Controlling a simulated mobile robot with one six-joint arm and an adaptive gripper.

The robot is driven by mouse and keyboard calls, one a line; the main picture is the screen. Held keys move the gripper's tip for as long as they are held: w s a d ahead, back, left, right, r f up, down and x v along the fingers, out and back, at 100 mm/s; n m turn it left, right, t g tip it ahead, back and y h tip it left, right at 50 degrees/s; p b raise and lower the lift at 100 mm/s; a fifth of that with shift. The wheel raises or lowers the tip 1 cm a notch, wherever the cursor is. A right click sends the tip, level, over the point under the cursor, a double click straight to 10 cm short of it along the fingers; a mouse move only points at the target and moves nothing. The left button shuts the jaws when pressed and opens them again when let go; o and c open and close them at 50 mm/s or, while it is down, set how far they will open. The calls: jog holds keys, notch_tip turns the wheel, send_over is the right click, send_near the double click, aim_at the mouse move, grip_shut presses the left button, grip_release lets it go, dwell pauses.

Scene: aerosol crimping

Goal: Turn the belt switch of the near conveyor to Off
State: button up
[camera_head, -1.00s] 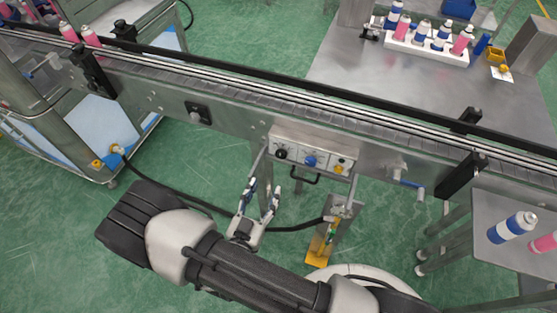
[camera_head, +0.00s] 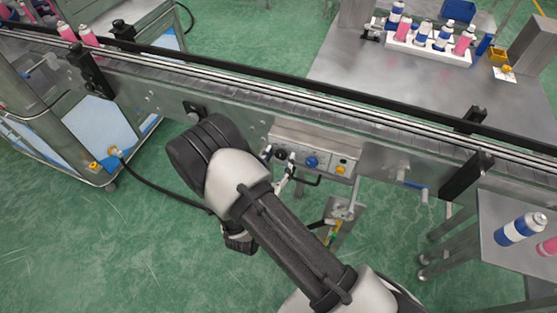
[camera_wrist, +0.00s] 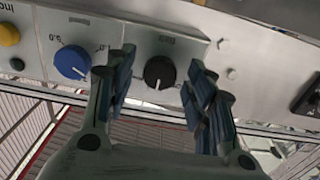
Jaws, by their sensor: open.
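The control box (camera_head: 322,164) hangs on the side of the near conveyor (camera_head: 235,119). It carries a black knob (camera_wrist: 159,72), a blue knob (camera_wrist: 72,62) and a yellow button (camera_wrist: 9,34) in a row. The black knob has a white pointer line; its label is too small to read. In the wrist view my gripper (camera_wrist: 160,88) is open, with its blue-padded fingers on either side of the black knob and a gap on both sides. In the head view my gripper (camera_head: 279,170) is at the box's left end, partly hidden by my arm. The blue knob (camera_head: 311,162) stays visible there.
A side table (camera_head: 515,255) with cans stands at the right. A dark fitting (camera_wrist: 308,95) is on the conveyor side.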

jog(key=shift+c, duration=0.5)
jog(key=c, duration=1)
jog(key=shift+o, duration=0.2)
jog(key=shift+n, duration=0.3)
jog(key=n+p, duration=0.1)
jog(key=n, duration=0.8)
jog(key=shift+p, duration=0.4)
jog(key=shift+n, duration=0.3)
